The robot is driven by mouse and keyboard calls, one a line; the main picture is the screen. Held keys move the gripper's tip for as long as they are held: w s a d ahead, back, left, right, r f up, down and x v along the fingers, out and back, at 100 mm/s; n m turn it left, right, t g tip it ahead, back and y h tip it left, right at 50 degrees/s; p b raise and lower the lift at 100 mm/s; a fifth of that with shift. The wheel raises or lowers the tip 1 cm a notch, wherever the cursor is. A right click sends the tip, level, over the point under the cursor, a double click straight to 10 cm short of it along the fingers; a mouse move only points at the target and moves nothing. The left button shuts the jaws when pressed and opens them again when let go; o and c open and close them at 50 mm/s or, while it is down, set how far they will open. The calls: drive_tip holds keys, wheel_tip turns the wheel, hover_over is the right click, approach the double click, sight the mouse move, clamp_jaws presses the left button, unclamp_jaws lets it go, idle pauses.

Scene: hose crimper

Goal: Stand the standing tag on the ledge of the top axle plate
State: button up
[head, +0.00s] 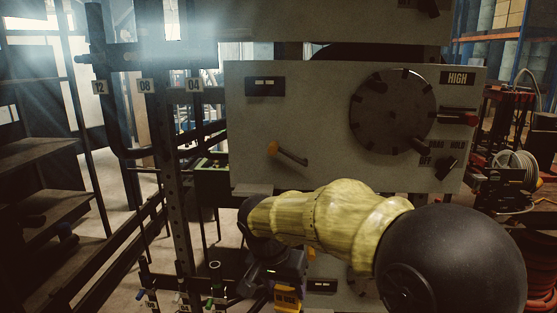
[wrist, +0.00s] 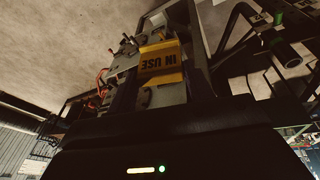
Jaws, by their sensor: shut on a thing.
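The standing tag (head: 287,299) is a small yellow piece marked IN USE, low in the head view. It also shows in the wrist view (wrist: 163,58), its lettering readable. My gripper (head: 284,284) is shut on the tag and points down, in front of the machine's lower part. The top plate (head: 325,22) is a pale panel cut off by the upper edge of the head view. Below it is a large pale plate (head: 310,128) with a round dark dial, a HIGH label and an orange-tipped lever. I cannot make out the top plate's ledge.
A dark rack (head: 183,200) with tags 12, 08 and 04 stands left of the plates. Shelves (head: 40,150) are at far left. A hose reel (head: 515,170) and red equipment stand at right. My arm hides part of the lower machine.

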drive_tip(key=w+d+f, duration=0.1)
drive_tip(key=d+f, duration=0.6)
drive_tip(key=f, duration=0.3)
drive_tip(key=w+d+f, duration=0.2)
drive_tip(key=d+f, duration=0.5)
drive_tip(key=f, duration=0.4)
drive_tip(key=shift+f, duration=0.3)
drive_tip(key=f+n, duration=0.1)
drive_tip(key=f, duration=0.4)
drive_tip(key=f+n, duration=0.1)
drive_tip(key=f, duration=0.4)
drive_tip(key=f+n, duration=0.1)
drive_tip(key=f, duration=0.4)
drive_tip(key=shift+s+a+f+n+t+y, duration=0.1)
drive_tip(key=shift+s+f+n+t+y, duration=0.1)
drive_tip(key=shift+s+n+t+y, duration=0.1)
drive_tip(key=shift+f, duration=0.2)
drive_tip(key=shift+w, duration=0.1)
